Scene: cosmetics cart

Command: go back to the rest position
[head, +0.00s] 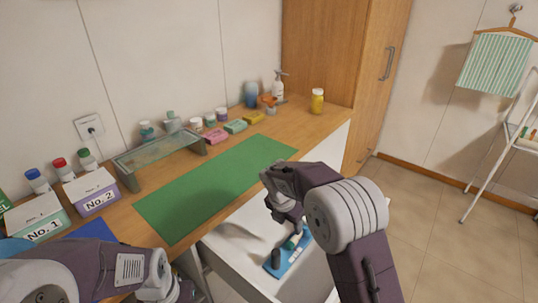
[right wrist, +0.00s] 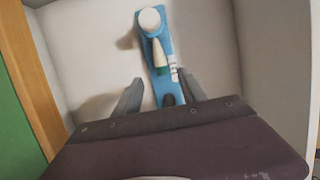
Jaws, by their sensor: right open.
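My right gripper (head: 285,205) points down over the white bin at the counter's front. In the right wrist view its two fingers (right wrist: 160,92) stand apart with nothing held between them. Beyond them a blue tray (right wrist: 153,48) lies on the bin floor, bearing a white round-topped item (right wrist: 149,20), a pale tube with a green end (right wrist: 160,60) and a dark item. The blue tray (head: 284,267) also shows in the head view, partly hidden by my right arm. My left arm comes in at the bottom left; its gripper (head: 180,289) is mostly out of frame, its jaws unclear.
A green mat (head: 215,185) lies bare on the wooden counter. Boxes No. 1 (head: 38,222) and No. 2 (head: 92,192), a glass-topped stand (head: 160,152) and several bottles line the back. A yellow jar (head: 317,101) stands at the far end. The floor at right is open before a white rack (head: 497,145).

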